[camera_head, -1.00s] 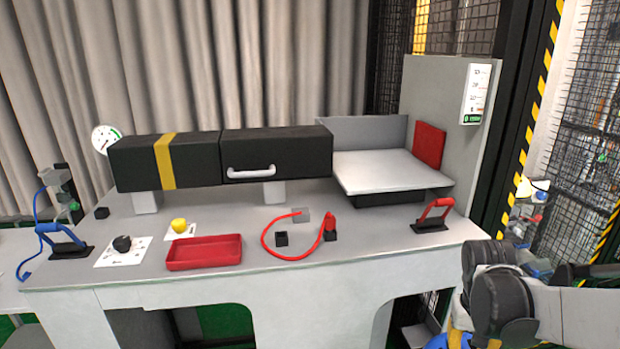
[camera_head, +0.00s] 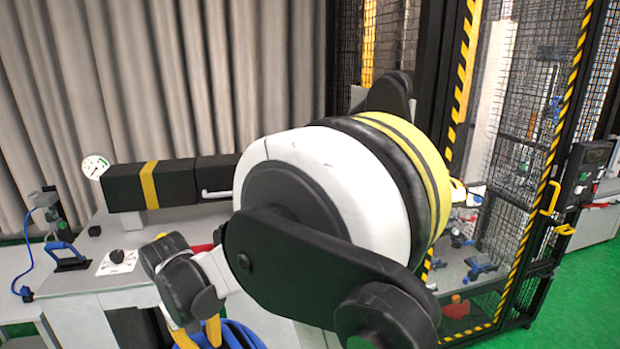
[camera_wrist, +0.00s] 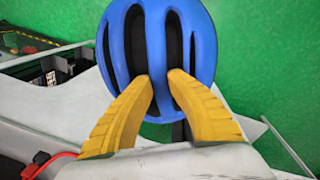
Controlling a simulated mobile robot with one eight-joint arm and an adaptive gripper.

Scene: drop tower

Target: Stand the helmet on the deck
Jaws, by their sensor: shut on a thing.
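The blue helmet (camera_wrist: 155,35), with dark vent slots, is between the yellow fingers of my gripper (camera_wrist: 160,80) in the wrist view. The fingers are shut on its near edge. In the head view only part of the helmet (camera_head: 240,336) shows at the bottom edge, beside the yellow fingers of my gripper (camera_head: 197,337), in front of the bench. The pale raised platform seen earlier at the bench's right end is hidden behind my arm, so I cannot see the deck clearly now.
A black box with a yellow band (camera_head: 124,187) stands on the grey bench (camera_head: 60,275). A blue-handled lever (camera_head: 66,252) and a black knob (camera_head: 117,256) are at left. A mesh cage with striped posts (camera_head: 458,85) stands at right, with green floor (camera_head: 560,300) beyond.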

